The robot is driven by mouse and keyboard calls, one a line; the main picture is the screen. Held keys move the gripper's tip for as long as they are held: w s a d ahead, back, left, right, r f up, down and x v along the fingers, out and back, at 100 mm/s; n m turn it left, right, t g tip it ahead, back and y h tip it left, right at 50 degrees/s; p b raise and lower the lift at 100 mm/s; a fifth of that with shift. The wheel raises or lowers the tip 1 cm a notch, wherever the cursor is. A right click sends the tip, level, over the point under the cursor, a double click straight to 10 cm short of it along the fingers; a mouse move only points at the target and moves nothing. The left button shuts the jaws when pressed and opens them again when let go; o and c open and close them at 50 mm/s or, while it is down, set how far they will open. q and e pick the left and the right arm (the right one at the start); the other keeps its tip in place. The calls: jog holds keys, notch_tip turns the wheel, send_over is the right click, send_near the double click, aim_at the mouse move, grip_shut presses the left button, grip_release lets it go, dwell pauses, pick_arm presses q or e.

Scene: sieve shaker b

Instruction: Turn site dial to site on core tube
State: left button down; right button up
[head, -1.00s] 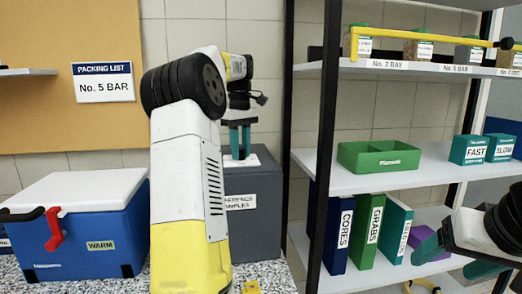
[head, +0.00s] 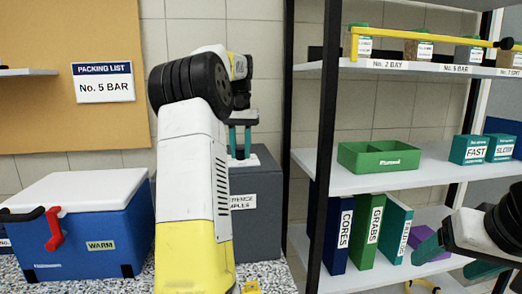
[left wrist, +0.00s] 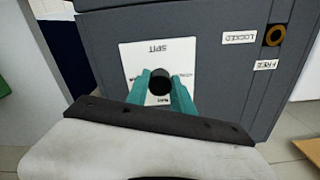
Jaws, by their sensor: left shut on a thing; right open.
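The site dial shows in the left wrist view as a black round knob (left wrist: 158,84) on a white plate (left wrist: 133,58) on top of a grey box. The plate reads SPIT, upside down, at its far edge; its other words are too small or covered. My left gripper (left wrist: 162,85) is shut on the knob, a teal finger on each side. In the head view my left gripper (head: 240,150) points down at the grey box (head: 258,195). My right gripper (head: 468,262) is open at the lower right, away from the dial. I cannot pick out the core tube for sure.
A packing list (head: 103,82) reads No. 5 BAR. A blue cooler (head: 75,240) stands left. A shelf rack (head: 327,110) on the right holds labelled jars (head: 418,50), a green tray (head: 380,157), teal FAST and SLOW boxes and binders. The grey box bears LOCKED and FREE labels (left wrist: 240,37).

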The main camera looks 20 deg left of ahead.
pick_arm(q)
jog(key=m, duration=0.4)
jog(key=shift+m, duration=0.7)
jog(key=shift+w, duration=0.1)
jog(key=c, duration=1.1)
grip_release()
notch_tip(320, 180, up, 8)
jog(key=shift+f, duration=0.15)
